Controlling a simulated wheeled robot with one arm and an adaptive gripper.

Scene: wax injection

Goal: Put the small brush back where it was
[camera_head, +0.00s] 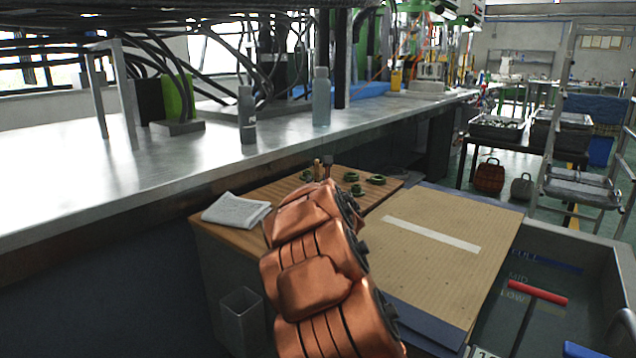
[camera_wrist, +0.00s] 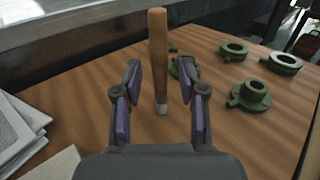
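The small brush, a wooden handle with a pale lower end (camera_wrist: 158,60), stands upright in the wrist view. It appears between the two fingers of my gripper (camera_wrist: 159,78), with a visible gap on each side. My gripper is open, and neither finger pad visibly touches the handle. Whether the brush's lower end rests on the wooden table (camera_wrist: 90,85) is hard to tell. In the head view, the brush (camera_head: 317,170) shows as a small tan upright piece just beyond my orange arm, which hides most of the gripper.
Several green ring-shaped parts (camera_wrist: 249,95) lie right of and behind the brush. White folded paper or cloth (camera_head: 236,211) lies at the table's left. A brown board (camera_head: 450,240) is at right, and a steel bench (camera_head: 200,165) runs behind.

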